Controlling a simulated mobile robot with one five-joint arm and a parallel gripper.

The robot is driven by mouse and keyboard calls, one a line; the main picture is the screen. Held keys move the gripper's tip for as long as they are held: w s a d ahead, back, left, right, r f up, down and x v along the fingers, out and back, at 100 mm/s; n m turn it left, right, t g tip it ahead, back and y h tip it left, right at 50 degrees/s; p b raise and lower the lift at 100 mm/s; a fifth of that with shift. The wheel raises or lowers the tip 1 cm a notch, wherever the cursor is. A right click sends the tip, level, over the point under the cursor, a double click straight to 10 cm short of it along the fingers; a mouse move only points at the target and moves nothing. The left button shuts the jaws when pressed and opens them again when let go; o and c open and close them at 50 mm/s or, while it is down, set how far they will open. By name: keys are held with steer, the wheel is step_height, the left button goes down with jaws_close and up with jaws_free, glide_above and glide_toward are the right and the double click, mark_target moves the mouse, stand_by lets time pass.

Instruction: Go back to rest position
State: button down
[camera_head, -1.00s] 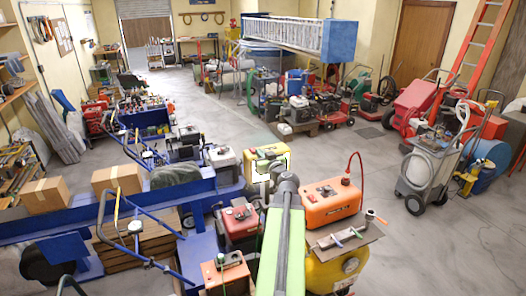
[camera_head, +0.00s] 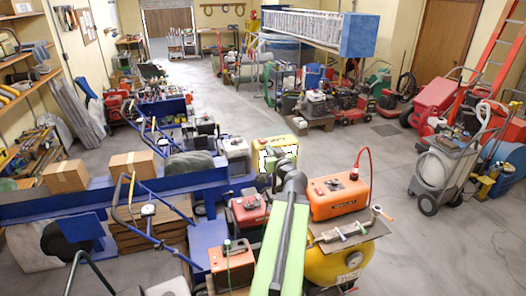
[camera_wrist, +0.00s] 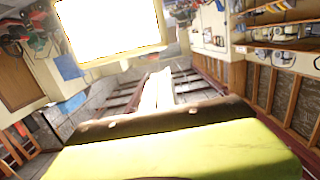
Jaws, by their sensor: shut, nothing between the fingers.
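My arm shows in the head view as a green and black link rising from the bottom edge to a dark joint, in front of the machines. In the wrist view, two pale strips like the fingers of my gripper (camera_wrist: 158,92) lie close together beyond my green and dark housing. They look shut, with nothing visible held between them. The wrist view is tilted and shows a bright white panel (camera_wrist: 110,28) at the top.
An orange machine (camera_head: 338,197) and a yellow tank (camera_head: 335,262) stand close right of my arm. A red machine (camera_head: 248,212) and an orange box (camera_head: 232,262) are close on the left. Cardboard boxes (camera_head: 65,176) sit further left. Open floor (camera_head: 420,245) lies at the right.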

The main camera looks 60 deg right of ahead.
steer(key=shift+s+d, duration=0.15)
steer(key=shift+d, duration=0.05)
steer(key=shift+s+d, duration=0.15)
steer(key=shift+s, duration=0.05)
